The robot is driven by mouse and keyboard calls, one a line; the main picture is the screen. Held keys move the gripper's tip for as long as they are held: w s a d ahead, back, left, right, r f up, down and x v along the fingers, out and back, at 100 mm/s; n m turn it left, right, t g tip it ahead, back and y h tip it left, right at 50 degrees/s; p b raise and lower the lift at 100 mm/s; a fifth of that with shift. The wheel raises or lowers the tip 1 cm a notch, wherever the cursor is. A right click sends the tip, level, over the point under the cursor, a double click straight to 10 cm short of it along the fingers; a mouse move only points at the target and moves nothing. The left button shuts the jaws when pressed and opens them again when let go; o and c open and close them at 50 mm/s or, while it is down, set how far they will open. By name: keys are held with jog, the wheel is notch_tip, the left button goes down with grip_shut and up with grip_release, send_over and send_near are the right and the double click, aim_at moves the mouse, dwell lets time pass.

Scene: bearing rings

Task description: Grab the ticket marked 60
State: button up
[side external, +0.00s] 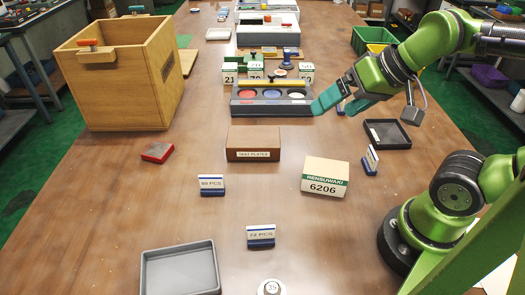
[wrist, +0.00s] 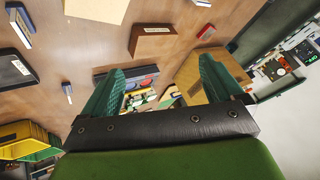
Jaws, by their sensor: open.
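Several small cards stand at the far end of the work area in the side view. The left one (side external: 229,73) reads 21, a middle one (side external: 255,70) seems to read 70, and the right one (side external: 306,72) ends in 0, its first digit unclear, perhaps 5 or 6. My gripper (side external: 336,106) is open and empty, right of the ink-pad tray (side external: 271,107). In the wrist view my gripper (wrist: 160,70) has its fingers spread, with the ink-pad tray (wrist: 103,79) and cards partly hidden beyond them. No card clearly reads 60.
Blue-based tickets (side external: 211,184) and (side external: 261,235) read 89 PCS and 72 PCS; another (side external: 371,160) is edge-on. A brown block (side external: 252,143), a 6206 box (side external: 325,176), a black tray (side external: 387,134) and a wooden crate (side external: 125,80) stand around.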

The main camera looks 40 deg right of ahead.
jog(key=n+g+h, duration=0.2)
jog(key=n+g, duration=0.5)
jog(key=n, duration=2.4)
send_over(210, 176)
notch_tip(210, 176, down, 7)
jog(key=f, duration=1.1)
jog(key=shift+s+a, duration=0.2)
jog(key=shift+w+d+f, duration=0.1)
jog(key=shift+d+f, duration=0.05)
jog(key=shift+f, duration=1.25)
jog(key=shift+w+d+f, duration=0.1)
jog(key=shift+f, duration=1.25)
jog(key=shift+c, duration=0.2)
